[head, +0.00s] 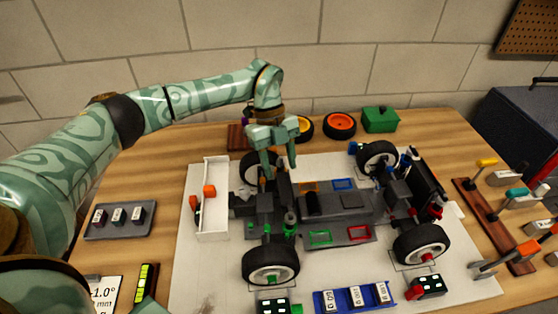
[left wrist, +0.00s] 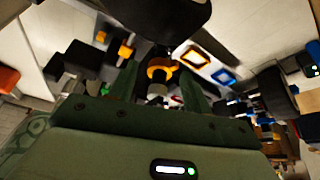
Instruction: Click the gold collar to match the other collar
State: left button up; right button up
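The RC car chassis (head: 340,205) sits on a white mat with its wheels on. In the left wrist view, the gold collar (left wrist: 161,71) is a ring around a dark and grey shaft. My left gripper (head: 280,170) points down over the car's left rear area, beside the back left wheel (head: 258,166). In the left wrist view, its fingers (left wrist: 160,88) are apart, one on each side of the gold collar, with no clear contact. In the head view the gold collar is hidden or too small to pick out. I cannot tell which part is the matching collar. My right gripper is not in view.
A white tray (head: 222,222) stands left of the car. Labelled blocks lie in a blue holder (head: 352,298) in front. Tools stand on a wooden rack (head: 492,230) at the right. A green box (head: 380,118) and spare wheels (head: 339,125) are behind.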

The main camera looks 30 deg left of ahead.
pick_arm(q)
jog(key=p+v, duration=0.3)
jog(key=v, duration=1.3)
jog(key=shift+p, duration=0.3)
jog(key=shift+r, duration=0.1)
